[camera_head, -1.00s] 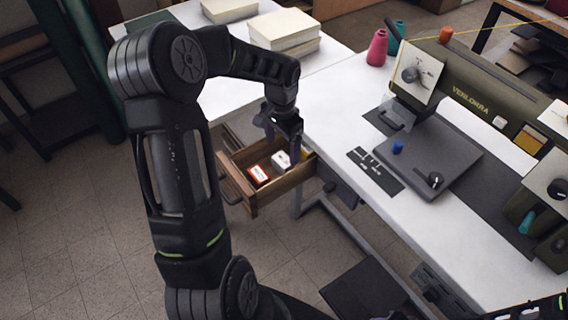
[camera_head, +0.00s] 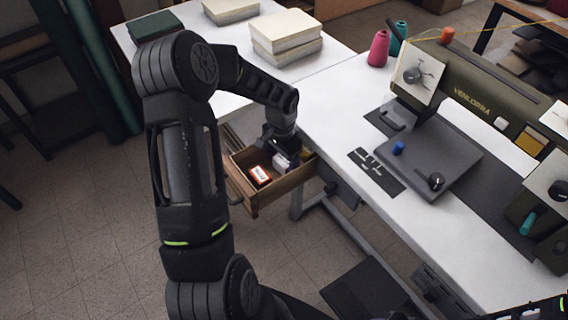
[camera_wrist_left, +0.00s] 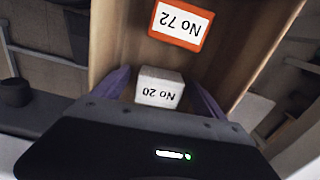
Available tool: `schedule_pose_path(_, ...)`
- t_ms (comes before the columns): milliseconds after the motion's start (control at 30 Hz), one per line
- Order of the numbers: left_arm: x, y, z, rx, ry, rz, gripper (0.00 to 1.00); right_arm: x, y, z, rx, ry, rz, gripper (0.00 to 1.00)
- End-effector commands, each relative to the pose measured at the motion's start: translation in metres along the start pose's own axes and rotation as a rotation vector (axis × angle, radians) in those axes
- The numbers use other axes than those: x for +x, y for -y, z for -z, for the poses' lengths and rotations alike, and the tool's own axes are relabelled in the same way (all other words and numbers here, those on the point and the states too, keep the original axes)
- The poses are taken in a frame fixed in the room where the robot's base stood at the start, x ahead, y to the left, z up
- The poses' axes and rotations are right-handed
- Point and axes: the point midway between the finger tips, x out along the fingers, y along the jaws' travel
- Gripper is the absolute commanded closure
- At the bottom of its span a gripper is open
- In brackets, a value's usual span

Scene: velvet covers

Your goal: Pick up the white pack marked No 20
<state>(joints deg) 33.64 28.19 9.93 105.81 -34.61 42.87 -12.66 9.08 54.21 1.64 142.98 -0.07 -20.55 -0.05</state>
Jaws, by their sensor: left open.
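The white pack marked No 20 (camera_wrist_left: 159,88) stands in the open wooden drawer (camera_head: 270,198), its label upside down in the left wrist view. In the head view the pack (camera_head: 281,163) is partly covered by my left gripper (camera_head: 286,155). In the wrist view the open left gripper (camera_wrist_left: 162,90) has one purple finger on each side of the pack, with a gap visible at the left; whether the right finger touches it I cannot tell. My right gripper is not in view.
An orange-edged pack marked No 72 (camera_wrist_left: 181,25) lies in the same drawer, close to the white one; it also shows in the head view (camera_head: 260,175). The drawer walls are near the fingers. The white table (camera_head: 345,120) with a sewing machine (camera_head: 470,85) stands right of the drawer.

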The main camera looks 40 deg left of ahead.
Motion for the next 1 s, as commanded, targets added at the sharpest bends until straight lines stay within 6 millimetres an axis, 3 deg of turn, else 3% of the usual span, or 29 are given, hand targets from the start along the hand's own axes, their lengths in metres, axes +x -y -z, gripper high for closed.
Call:
schedule_pose_path(600,0.0020,0.0003,0.0000,-0.001,0.000,0.001,0.18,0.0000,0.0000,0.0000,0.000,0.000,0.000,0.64)
schedule_pose_path(1000,0.0019,0.0003,0.0000,-0.001,0.000,0.001,0.50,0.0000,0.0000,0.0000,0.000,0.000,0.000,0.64)
